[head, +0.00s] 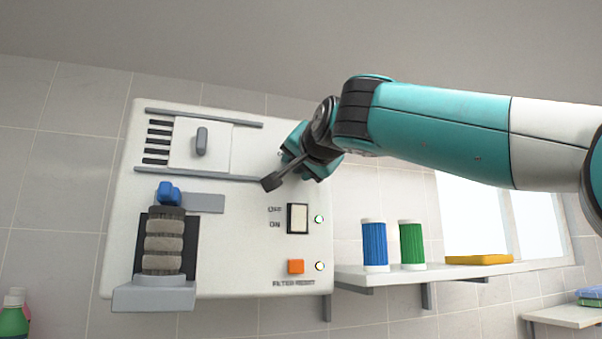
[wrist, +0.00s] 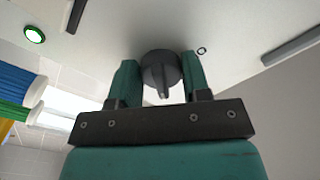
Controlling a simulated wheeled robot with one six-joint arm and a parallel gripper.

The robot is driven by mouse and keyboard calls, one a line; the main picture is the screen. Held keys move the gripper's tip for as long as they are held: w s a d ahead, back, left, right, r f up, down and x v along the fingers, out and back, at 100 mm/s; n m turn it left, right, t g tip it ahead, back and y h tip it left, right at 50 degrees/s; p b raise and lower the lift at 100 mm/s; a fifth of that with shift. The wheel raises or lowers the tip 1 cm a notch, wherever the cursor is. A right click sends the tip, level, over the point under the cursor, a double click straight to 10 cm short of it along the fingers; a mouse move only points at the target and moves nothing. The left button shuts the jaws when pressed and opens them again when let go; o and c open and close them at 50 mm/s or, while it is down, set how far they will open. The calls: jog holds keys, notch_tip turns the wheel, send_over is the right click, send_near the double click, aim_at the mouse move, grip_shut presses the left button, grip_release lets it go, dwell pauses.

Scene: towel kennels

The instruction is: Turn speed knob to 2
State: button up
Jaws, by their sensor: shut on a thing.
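The speed knob (wrist: 160,70) is dark grey and round with a raised pointer ridge, seen in the wrist view between the two fingers of my gripper (wrist: 159,64). My gripper is shut on it. In the head view my gripper (head: 294,156) is at the upper right of the white machine panel (head: 240,240) and hides the knob. The scale around the knob is also hidden, so I cannot read its setting.
The panel carries an OFF/ON rocker switch (head: 297,218), an orange filter reset button (head: 296,266), a sliding cover (head: 201,143) and a ribbed grey-brown cylinder (head: 164,240). A shelf (head: 390,275) at right holds a blue roll (head: 375,244), a green roll (head: 412,244) and a yellow slab (head: 479,260).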

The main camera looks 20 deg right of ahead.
jog(key=shift+m+b, duration=0.75)
jog(key=shift+m, duration=1.25)
jog(key=o, duration=0.9)
jog(key=shift+s+b, duration=1.95)
jog(key=shift+s, duration=6.75)
